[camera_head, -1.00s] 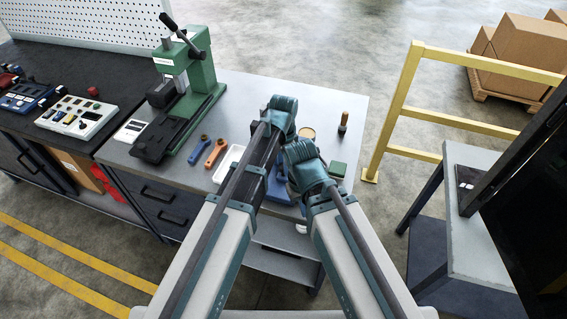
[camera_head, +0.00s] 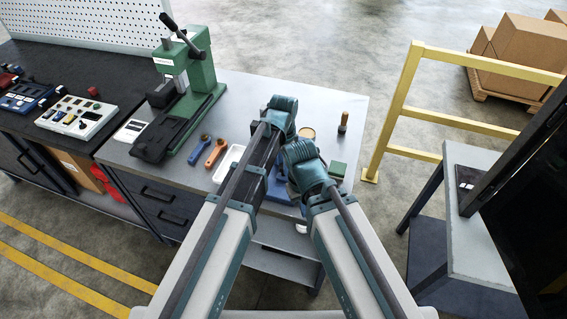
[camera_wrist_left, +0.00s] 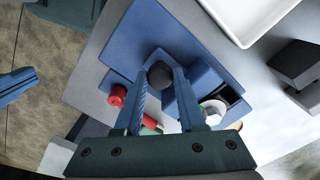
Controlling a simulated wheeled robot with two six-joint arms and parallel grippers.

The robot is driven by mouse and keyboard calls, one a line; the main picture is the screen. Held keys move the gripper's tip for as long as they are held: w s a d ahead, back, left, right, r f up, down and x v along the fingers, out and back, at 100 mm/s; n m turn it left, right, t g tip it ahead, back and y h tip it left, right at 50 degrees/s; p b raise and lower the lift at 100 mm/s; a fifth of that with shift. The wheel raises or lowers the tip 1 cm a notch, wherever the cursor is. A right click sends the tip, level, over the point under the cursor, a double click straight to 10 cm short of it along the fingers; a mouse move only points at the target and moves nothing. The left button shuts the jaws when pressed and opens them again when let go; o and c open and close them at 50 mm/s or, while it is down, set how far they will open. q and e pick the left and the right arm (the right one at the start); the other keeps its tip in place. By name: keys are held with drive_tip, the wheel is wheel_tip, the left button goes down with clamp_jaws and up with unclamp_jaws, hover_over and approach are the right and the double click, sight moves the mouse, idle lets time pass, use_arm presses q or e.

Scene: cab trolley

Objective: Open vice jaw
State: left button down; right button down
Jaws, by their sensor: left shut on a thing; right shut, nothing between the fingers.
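The blue vice (camera_head: 279,188) stands near the front edge of the grey workbench and is mostly hidden behind my arms in the head view. In the left wrist view the blue vice body (camera_wrist_left: 160,35) fills the middle. My left gripper (camera_wrist_left: 162,78) is shut on a dark round knob (camera_wrist_left: 160,74) in front of the vice, which looks like the end of its handle. How wide the vice jaw stands cannot be told. A blue finger shape at the left edge of the left wrist view looks like my right gripper (camera_wrist_left: 16,84), shut and away from the vice.
A white tray (camera_wrist_left: 239,38) lies beside the vice. A red knob (camera_wrist_left: 117,95) shows near my left fingers. A green press (camera_head: 200,75), orange and dark tools, a green block (camera_head: 338,169) and a wooden-handled stamp (camera_head: 343,122) stand on the bench. A yellow rail (camera_head: 400,95) stands to the right.

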use_arm(q)
drive_tip(key=s, duration=0.1)
drive_tip(key=s+a, duration=0.1)
drive_tip(key=s, duration=0.3)
drive_tip(key=shift+s+a, duration=0.1)
drive_tip(key=shift+a, duration=0.25)
drive_tip(key=c, duration=0.5)
unclamp_jaws()
drive_tip(key=shift+r, duration=0.1)
wheel_tip(320, 180, up, 14)
drive_tip(key=p, duration=1.3)
drive_tip(key=shift+f+p, duration=0.2)
drive_tip(key=shift+p, duration=0.2)
